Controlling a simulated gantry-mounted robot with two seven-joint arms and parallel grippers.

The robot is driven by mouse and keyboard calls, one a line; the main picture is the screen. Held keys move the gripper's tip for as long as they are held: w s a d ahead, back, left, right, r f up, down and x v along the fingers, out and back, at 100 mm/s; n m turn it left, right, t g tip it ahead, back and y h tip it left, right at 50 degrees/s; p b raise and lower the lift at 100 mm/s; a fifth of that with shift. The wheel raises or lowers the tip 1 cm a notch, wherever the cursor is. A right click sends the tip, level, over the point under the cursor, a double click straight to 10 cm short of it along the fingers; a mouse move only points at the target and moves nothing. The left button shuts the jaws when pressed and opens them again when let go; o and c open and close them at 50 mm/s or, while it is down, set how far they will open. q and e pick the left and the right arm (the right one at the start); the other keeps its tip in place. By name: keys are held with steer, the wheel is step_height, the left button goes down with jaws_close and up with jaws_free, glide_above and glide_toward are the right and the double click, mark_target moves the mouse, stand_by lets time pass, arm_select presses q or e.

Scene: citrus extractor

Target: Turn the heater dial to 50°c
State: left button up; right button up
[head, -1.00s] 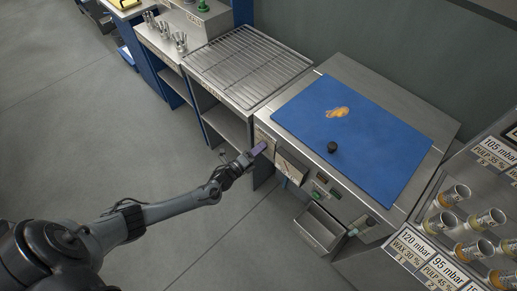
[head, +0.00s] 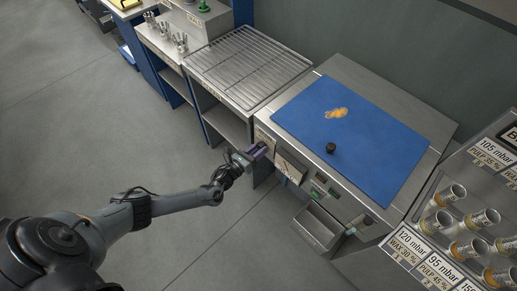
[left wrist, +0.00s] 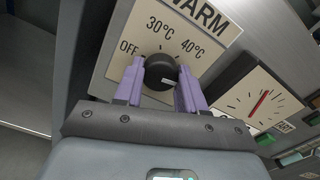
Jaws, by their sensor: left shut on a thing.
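The heater dial is a round black knob (left wrist: 161,70) on a pale plate (left wrist: 117,68) in the left wrist view. The plate reads OFF, 30°C and 40°C around the knob, with WARM above; no 50°C mark shows. A short white line is on the knob, but I cannot tell which setting it marks. My left gripper (left wrist: 160,82) has its purple fingers on either side of the knob, shut on it. In the head view my left gripper (head: 257,150) is at the front of the steel bench, and the knob is hidden there.
A gauge with a red needle (left wrist: 262,104) is right of the dial plate. On the bench lies a blue mat (head: 385,150) with a black knob-like object (head: 331,148) on it. An open drawer (head: 318,230) juts out below. A wire rack (head: 248,65) is to the left.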

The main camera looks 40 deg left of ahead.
arm_select(q)
steer(key=shift+m, duration=0.9)
steer(key=o, duration=1.1)
steer(key=shift+c, duration=0.2)
steer(key=shift+s, duration=0.15)
steer(key=s+a+p, duration=0.1)
steer(key=s+p, duration=0.1)
steer(key=s, duration=0.8)
steer(key=shift+s+p, duration=0.25)
steer(key=shift+p, duration=0.1)
